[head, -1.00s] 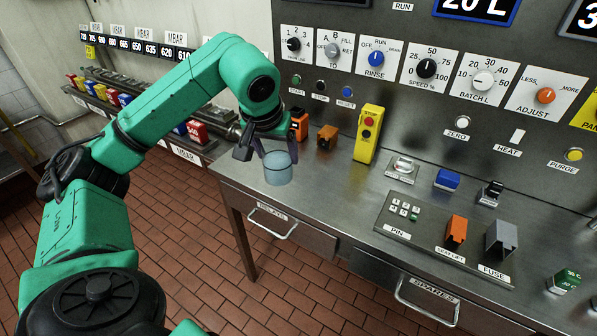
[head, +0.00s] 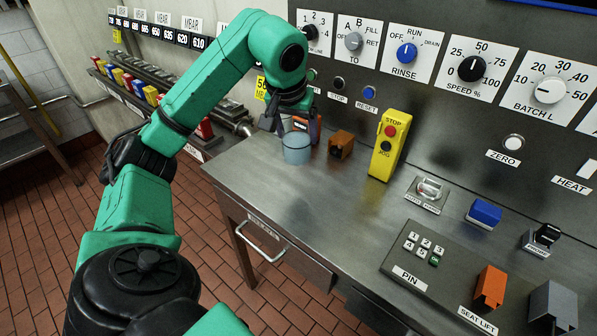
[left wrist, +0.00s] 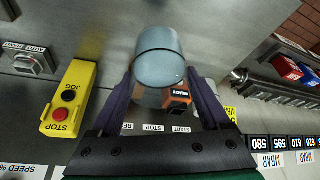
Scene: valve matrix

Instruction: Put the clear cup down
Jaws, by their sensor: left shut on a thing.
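The clear cup (head: 296,148) is a pale blue see-through cylinder over the left back part of the steel bench top (head: 262,180). It looks upright, with its base at or just above the surface; I cannot tell if it touches. My left gripper (head: 288,122) is shut on the cup from behind and above in the head view. In the left wrist view the cup (left wrist: 160,56) sits between the two dark fingers of my left gripper (left wrist: 160,76). My right gripper is not in view.
An orange block (head: 341,145) and a yellow stop/jog box (head: 389,144) stand right of the cup. An orange-and-black READY device (left wrist: 180,94) is close behind it. The steel panel with knobs rises at the back. Bare bench lies in front.

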